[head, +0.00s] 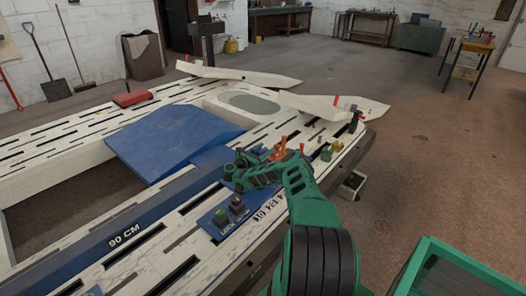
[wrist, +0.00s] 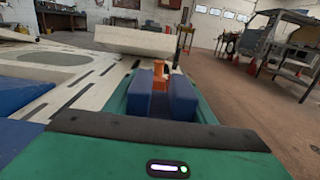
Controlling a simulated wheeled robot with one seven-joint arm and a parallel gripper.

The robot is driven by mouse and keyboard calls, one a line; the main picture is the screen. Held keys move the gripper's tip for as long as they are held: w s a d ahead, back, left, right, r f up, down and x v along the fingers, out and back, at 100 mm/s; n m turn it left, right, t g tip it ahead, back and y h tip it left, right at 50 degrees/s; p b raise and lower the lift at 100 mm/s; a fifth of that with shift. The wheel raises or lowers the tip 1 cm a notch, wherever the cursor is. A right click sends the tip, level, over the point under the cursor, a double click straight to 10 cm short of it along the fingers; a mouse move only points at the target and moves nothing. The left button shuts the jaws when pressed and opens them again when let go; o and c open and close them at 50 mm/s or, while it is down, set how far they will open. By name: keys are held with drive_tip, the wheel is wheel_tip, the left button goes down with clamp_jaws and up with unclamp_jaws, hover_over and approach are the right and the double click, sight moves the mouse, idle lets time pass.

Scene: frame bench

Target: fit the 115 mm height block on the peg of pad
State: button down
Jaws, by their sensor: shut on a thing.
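My gripper (wrist: 161,92) shows in the wrist view with its two blue finger pads on either side of an orange block (wrist: 160,74). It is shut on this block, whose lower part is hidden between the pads. In the head view my gripper (head: 264,156) is over the right side of the bench, partly hidden by my green arm. Small orange pieces show beside it, too small to tell apart. I cannot read a height on the block. I cannot make out the pad or its peg with certainty.
The pale slotted bench (head: 180,98) bears a blue ramp plate (head: 175,140) and a control panel (head: 222,222) with green and black knobs. Small yellow and green blocks (head: 327,153) stand near its right edge. Two pale ramps (head: 240,74) lie at the far end.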

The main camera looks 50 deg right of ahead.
drive_tip(key=shift+f, duration=1.2)
drive_tip(key=c, duration=0.7)
unclamp_jaws()
drive_tip(key=shift+f, duration=0.15)
